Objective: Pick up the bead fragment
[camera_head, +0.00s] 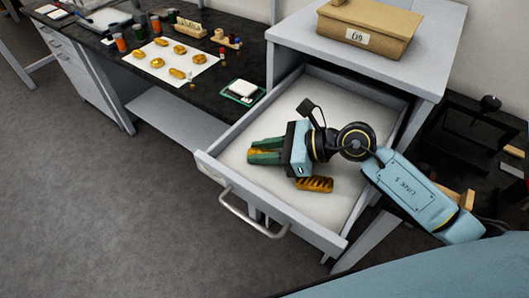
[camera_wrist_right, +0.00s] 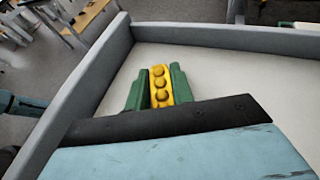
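The bead fragment (camera_wrist_right: 159,87) is a narrow gold bar with a row of round beads. It shows between the two green fingers of my right gripper (camera_wrist_right: 159,88) in the wrist view. The fingers lie close along both its long sides and appear shut on it. In the head view the right gripper (camera_head: 266,151) is inside the open drawer (camera_head: 235,193), and only a strip of gold (camera_head: 258,151) shows between its fingers. I cannot tell whether the fragment is clear of the drawer floor. My left gripper is not in view.
A ridged gold fragment (camera_head: 315,184) lies in the drawer beside the gripper. Drawer walls surround the hand. A cardboard box (camera_head: 371,27) stands on the cabinet top. Several gold pieces lie on a white sheet (camera_head: 158,77) on the dark bench, near small jars.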

